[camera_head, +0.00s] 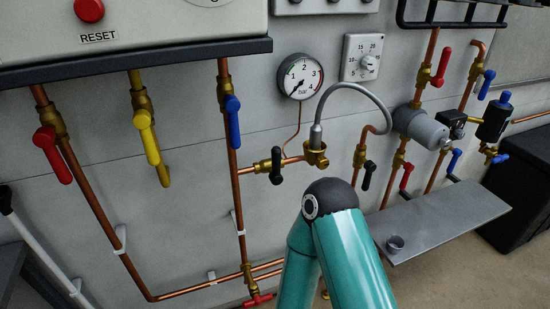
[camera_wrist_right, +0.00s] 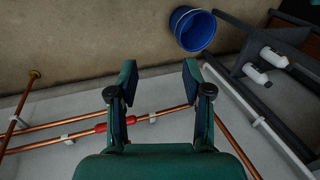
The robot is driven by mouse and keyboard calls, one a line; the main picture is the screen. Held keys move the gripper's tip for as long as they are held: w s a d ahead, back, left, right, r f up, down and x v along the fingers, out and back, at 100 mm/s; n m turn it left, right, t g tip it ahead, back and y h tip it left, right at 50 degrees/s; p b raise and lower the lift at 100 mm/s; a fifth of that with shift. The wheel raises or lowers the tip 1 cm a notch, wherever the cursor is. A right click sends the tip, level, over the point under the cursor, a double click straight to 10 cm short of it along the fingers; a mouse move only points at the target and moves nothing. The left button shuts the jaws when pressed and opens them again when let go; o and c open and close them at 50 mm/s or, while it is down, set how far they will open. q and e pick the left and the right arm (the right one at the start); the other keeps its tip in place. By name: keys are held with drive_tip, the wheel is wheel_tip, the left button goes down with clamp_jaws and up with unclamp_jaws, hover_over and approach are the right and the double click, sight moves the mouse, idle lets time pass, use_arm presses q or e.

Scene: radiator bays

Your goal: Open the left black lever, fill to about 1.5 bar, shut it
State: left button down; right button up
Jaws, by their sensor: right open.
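The left black lever (camera_head: 276,165) is on a brass valve in the short copper pipe below the gauge. Its handle stands upright, across the pipe. A second black lever (camera_head: 368,175) hangs to its right. The round pressure gauge (camera_head: 300,77) has its needle toward the lower left, at the low end; the exact value is too small to read. A grey flexible hose (camera_head: 352,87) arches from the brass fitting beside the left lever. My right gripper (camera_wrist_right: 160,70) is open and empty in the right wrist view, with pipes and floor beyond it. My left gripper is not in view.
Red (camera_head: 52,154), yellow (camera_head: 150,142) and blue (camera_head: 232,120) levers hang left of the gauge. A blue bucket (camera_wrist_right: 193,29) stands on the floor. My teal arm hides part of the lower wall.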

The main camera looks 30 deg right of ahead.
drive_tip(key=w+d+r+t+h+b, duration=0.25)
drive_tip(key=w+d+r+t, duration=0.2)
drive_tip(key=w+r, duration=0.45)
drive_tip(key=w+d+r+t+h+b, duration=0.25)
drive_tip(key=w+r+t, duration=0.45)
drive_tip(key=r, duration=0.4)
drive_tip(key=d+r+t+h+b, duration=0.2)
drive_tip(key=d+r+b, duration=0.15)
drive_tip(key=r, duration=0.75)
drive_tip(key=m+t+h+p, duration=0.2)
drive_tip(key=m+h+p, duration=0.15)
drive_tip(key=p, duration=0.35)
approach(277, 160)
drive_tip(key=shift+n+g+h, duration=0.25)
drive_tip(key=shift+h, duration=0.2)
drive_tip(key=x, duration=0.5)
drive_tip(key=p+x, duration=0.1)
drive_tip(key=x, duration=0.5)
drive_tip(key=shift+w+a, duration=0.15)
drive_tip(key=shift+w, duration=0.1)
drive_tip(key=shift+r, duration=0.1)
clamp_jaws()
